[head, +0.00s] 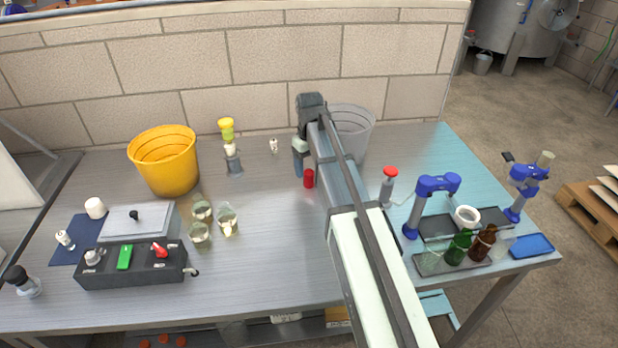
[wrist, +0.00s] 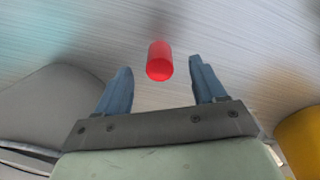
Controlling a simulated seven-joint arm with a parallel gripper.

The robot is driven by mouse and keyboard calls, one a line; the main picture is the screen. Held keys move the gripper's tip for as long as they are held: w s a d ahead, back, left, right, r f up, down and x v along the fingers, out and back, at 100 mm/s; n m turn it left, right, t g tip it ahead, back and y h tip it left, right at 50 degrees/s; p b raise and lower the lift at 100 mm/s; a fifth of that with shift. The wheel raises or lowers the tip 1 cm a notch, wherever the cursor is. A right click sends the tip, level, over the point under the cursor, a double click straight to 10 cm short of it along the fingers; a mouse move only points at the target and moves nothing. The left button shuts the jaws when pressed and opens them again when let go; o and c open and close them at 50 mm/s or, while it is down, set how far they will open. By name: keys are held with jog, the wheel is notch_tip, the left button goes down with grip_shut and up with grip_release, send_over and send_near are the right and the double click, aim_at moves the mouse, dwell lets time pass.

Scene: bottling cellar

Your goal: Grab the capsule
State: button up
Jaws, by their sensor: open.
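The capsule is a small red cylinder (head: 309,179) standing on the grey metal table, just right of the middle in the head view. In the wrist view the red capsule (wrist: 160,61) shows at the upper centre, between the lines of the two fingers and a little beyond their tips. My gripper (wrist: 162,68) has two blue fingers spread apart with nothing between them.
A grey bucket (head: 354,132) stands close behind my arm. A yellow bucket (head: 163,160), several glass jars (head: 201,211) and a black control box (head: 131,267) are to the left. A red-topped device (head: 389,185) and blue clamp stand (head: 432,189) are to the right. Bare table lies in front of the capsule.

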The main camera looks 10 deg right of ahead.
aim_at(310, 172)
jog(key=shift+f, duration=2.7)
jog(key=shift+c, duration=0.4)
jog(key=c, duration=0.6)
